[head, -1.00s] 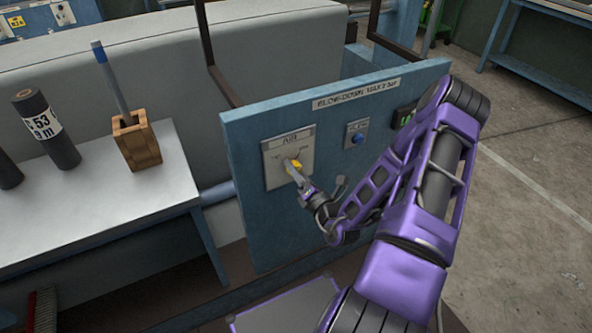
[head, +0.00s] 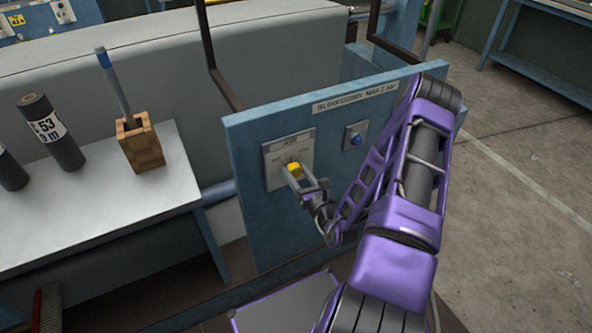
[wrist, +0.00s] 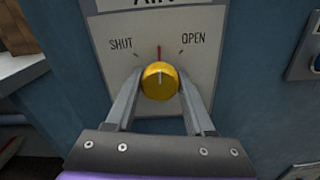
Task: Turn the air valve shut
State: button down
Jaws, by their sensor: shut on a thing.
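The air valve is a round yellow knob (head: 294,170) on a pale plate (head: 275,184) on the blue panel. In the wrist view the knob (wrist: 159,86) sits between the two fingers of my gripper (wrist: 160,82), which are shut on its sides. The plate (wrist: 112,58) reads SHUT at upper left and OPEN at upper right. A red mark (wrist: 158,51) stands straight above the knob, about midway between the two words. In the head view my gripper (head: 298,177) reaches the knob from the lower right.
A blue button (head: 357,139) sits on a small plate right of the valve. A bench (head: 90,205) at left holds dark cylinders (head: 52,130) and a wooden block (head: 140,145) with a blue-tipped rod (head: 113,84). Open floor (head: 530,190) lies at right.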

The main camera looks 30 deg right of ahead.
jog(key=n, duration=0.5)
jog(key=shift+n, duration=0.3)
jog(key=shift+n+b, duration=0.35)
jog(key=shift+n, duration=1.65)
jog(key=shift+c, duration=1.3)
grip_release()
jog(key=shift+s, duration=0.1)
jog(key=s, duration=1.7)
jog(key=shift+s+d, duration=0.15)
jog(key=shift+d, duration=0.1)
